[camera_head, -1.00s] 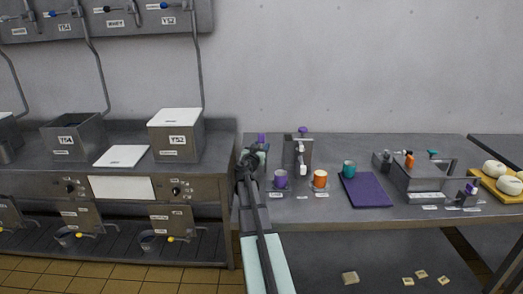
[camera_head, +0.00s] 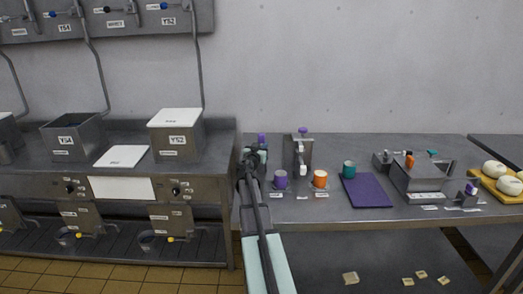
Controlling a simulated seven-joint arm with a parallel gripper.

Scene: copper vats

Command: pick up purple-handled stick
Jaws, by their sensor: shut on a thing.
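A purple handle (camera_head: 262,138) shows just above and behind my gripper, at the left end of the right-hand metal table. I take it as the purple-handled stick; the rest of it is hidden by my gripper and arm. My gripper (camera_head: 257,149) is at this handle and shut on it, though the fingers are too small and dark to make out. Another purple top (camera_head: 303,130) shows on the upright metal stand to the right. A further small purple piece (camera_head: 471,188) sits at the right end of the table.
The metal stand (camera_head: 306,150) rises close by. A purple mat (camera_head: 367,191) and a metal basin (camera_head: 424,183) lie farther right. A lidded vat (camera_head: 176,138) stands left.

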